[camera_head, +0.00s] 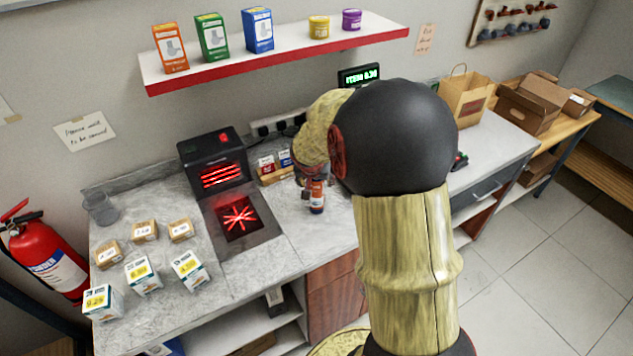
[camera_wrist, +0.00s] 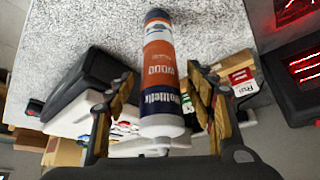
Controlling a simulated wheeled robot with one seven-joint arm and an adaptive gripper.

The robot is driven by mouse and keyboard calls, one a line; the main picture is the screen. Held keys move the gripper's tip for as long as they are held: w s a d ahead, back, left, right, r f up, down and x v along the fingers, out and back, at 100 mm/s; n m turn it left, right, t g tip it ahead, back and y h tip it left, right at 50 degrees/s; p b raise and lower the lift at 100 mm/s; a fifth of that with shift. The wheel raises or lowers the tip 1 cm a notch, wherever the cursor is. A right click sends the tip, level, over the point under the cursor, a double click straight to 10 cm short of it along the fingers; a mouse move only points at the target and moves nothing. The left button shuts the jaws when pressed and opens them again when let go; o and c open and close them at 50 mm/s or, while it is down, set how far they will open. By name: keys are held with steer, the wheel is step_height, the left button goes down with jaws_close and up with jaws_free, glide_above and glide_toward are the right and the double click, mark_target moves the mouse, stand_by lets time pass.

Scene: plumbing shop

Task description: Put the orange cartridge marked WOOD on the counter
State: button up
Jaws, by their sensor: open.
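The orange cartridge marked WOOD (camera_wrist: 159,62) has an orange and dark blue label, with its pale nozzle end toward my wrist camera. It also shows in the head view (camera_head: 317,198), where it appears to stand upright on the grey counter (camera_head: 290,240). My gripper (camera_wrist: 158,82) is open, with one finger on each side of the cartridge and a visible gap at both sides. In the head view my gripper (camera_head: 312,180) is at the cartridge's upper part, partly hidden by my arm.
A black heater-like unit (camera_head: 216,162) with a glowing red plate (camera_head: 238,217) stands left of the cartridge. Small boxes (camera_head: 143,274) lie farther left. A holder with small packets (camera_head: 275,168) is behind the cartridge. A shelf (camera_head: 280,52) hangs above. Bare counter lies in front.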

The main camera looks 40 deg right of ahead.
steer(key=s+a+r+n+t+y+p, duration=0.15)
steer(key=s+a+r, duration=0.25)
steer(key=a+r, duration=0.4)
steer(key=s+a+r+n+g+b, duration=0.1)
steer(key=s+a+r+n, duration=0.3)
steer(key=a+r, duration=0.5)
steer(key=s+a+r+n+y, duration=0.1)
steer(key=s+a+n, duration=0.1)
steer(key=s+a, duration=0.4)
steer(key=s+a+r+n+t+y, duration=0.1)
steer(key=s+a+n+y, duration=0.1)
steer(key=s+a, duration=0.5)
steer(key=shift+s+a+r+n, duration=0.2)
steer(key=shift+a+n, duration=0.15)
steer(key=shift+n, duration=0.1)
step_height(320, 180, down, 6)
steer(key=b, duration=0.5)
steer(key=shift+r, duration=0.15)
steer(key=shift+c, duration=0.5)
